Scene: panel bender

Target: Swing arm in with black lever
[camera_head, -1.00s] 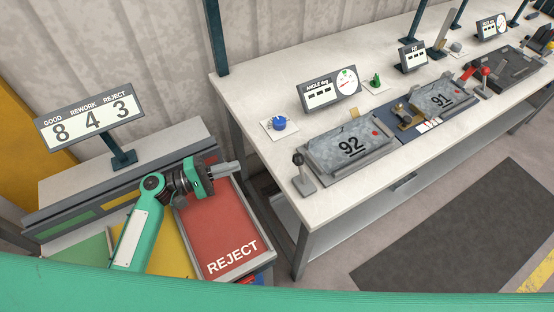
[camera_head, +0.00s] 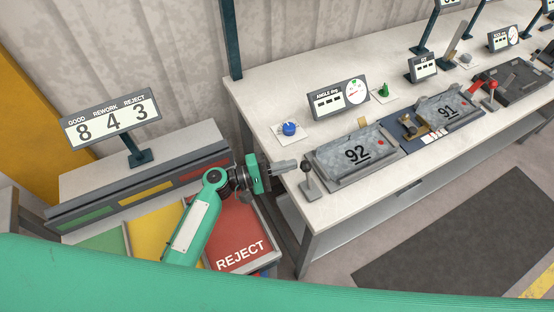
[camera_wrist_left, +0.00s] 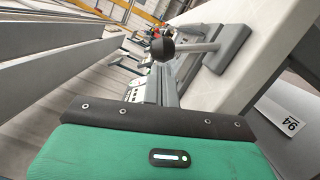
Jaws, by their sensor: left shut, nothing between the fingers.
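The black lever (camera_head: 309,180) stands at the front left corner of the workbench, beside the plate marked 92 (camera_head: 357,153). It has a round black knob on a grey rod and a grey base. My left gripper (camera_head: 294,164) is just left of the knob, with its grey fingers shut, empty and pointing at it. In the left wrist view the knob (camera_wrist_left: 160,46) shows just beyond the shut fingers (camera_wrist_left: 163,85). I cannot tell whether they touch. I cannot make out a separate swing arm. My right gripper is out of view.
The workbench (camera_head: 262,95) carries a blue knob (camera_head: 289,129), an angle display (camera_head: 327,104), a green knob (camera_head: 383,91), the plate marked 91 (camera_head: 450,108) and a red lever (camera_head: 491,88). A red reject tray (camera_head: 236,225) lies below my left arm.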

